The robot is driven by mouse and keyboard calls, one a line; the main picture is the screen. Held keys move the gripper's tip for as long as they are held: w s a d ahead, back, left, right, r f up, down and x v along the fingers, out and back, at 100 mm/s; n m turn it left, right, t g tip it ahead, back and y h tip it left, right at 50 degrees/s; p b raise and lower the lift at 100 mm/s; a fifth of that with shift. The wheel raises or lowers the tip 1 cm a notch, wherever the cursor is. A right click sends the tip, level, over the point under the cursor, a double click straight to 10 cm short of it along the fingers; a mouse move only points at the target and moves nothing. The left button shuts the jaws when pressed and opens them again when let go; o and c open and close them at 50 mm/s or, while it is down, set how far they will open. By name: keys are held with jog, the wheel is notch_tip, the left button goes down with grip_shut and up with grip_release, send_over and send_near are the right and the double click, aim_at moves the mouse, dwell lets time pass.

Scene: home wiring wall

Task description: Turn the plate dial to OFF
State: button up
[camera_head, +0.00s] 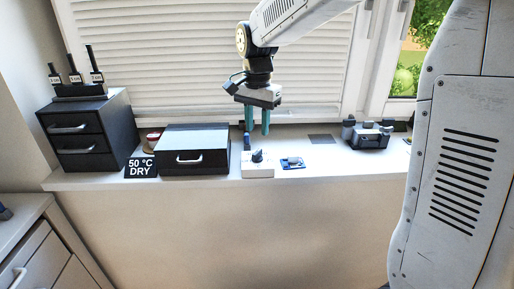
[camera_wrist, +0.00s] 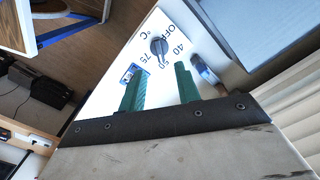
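The plate dial (camera_head: 257,156) is a dark knob on a white block (camera_head: 258,171) near the front edge of the white counter.
A small blue item (camera_head: 292,163) lies right of the block, and a blue upright item (camera_head: 247,142) stands behind it. A black case (camera_head: 194,153), a "50 °C DRY" sign (camera_head: 141,167) and a drawer unit (camera_head: 85,138) stand left. A dark device (camera_head: 368,138) is right. Blinds hang behind.

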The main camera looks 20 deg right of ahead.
aim_at(257, 151)
notch_tip(257, 151, down, 8)
jog(key=shift+r, duration=0.15)
dwell(0.3)
grip_shut()
